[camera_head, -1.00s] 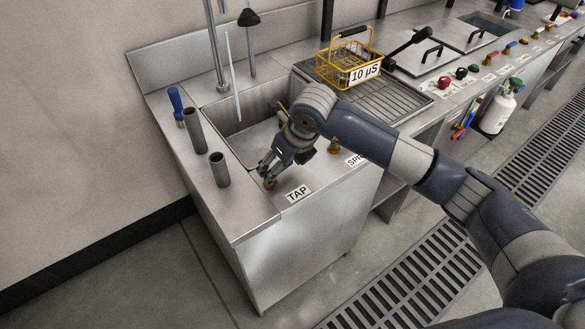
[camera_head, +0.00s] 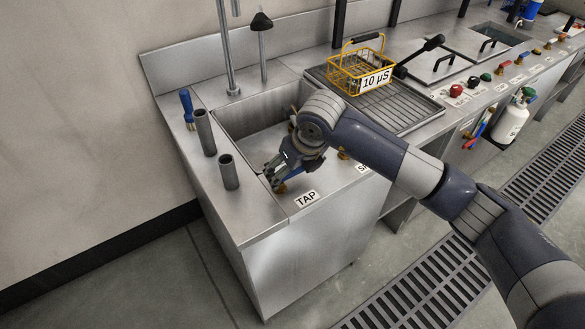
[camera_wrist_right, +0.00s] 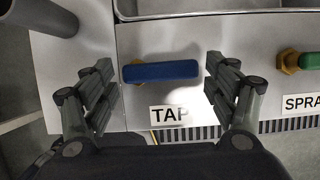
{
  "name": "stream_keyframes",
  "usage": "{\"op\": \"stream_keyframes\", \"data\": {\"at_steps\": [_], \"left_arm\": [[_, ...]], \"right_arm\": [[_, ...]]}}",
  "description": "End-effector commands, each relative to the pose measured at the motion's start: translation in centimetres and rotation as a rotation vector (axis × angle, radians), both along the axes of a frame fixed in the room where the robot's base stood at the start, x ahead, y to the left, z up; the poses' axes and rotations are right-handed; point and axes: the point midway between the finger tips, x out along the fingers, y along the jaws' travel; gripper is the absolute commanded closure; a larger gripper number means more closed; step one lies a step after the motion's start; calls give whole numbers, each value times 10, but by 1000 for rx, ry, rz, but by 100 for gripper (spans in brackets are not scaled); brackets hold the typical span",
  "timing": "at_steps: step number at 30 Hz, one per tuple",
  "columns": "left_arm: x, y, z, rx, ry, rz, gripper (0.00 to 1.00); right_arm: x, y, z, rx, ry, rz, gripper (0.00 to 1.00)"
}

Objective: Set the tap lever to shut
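The tap lever (camera_wrist_right: 160,71) is a blue bar on a brass body in the right wrist view. It lies crosswise, roughly parallel to the counter's front edge, above the TAP label (camera_wrist_right: 170,114). In the head view the lever is mostly hidden by my right gripper (camera_head: 273,180); the TAP label (camera_head: 307,199) shows beside it. My right gripper (camera_wrist_right: 160,92) is open, with one finger near each end of the lever. I cannot tell whether either finger touches it. No water shows below the spout pipe (camera_head: 226,50). My left gripper is not in view.
A green lever (camera_wrist_right: 310,60) by the SPRAY label is to the right. Two grey tubes (camera_head: 205,132) and a blue-handled tool (camera_head: 187,108) stand left of the sink (camera_head: 250,118). A yellow basket (camera_head: 345,77) sits on the ribbed drainer.

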Motion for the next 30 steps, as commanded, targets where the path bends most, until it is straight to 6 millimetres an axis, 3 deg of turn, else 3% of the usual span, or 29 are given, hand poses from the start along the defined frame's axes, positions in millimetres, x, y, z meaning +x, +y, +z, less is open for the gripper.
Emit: {"op": "stream_keyframes", "data": {"at_steps": [14, 30], "left_arm": [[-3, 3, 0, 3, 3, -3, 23], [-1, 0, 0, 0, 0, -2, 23]], "right_arm": [[-1, -1, 5, -2, -3, 3, 9], [-34, -19, 96, -2, -4, 3, 9]]}}
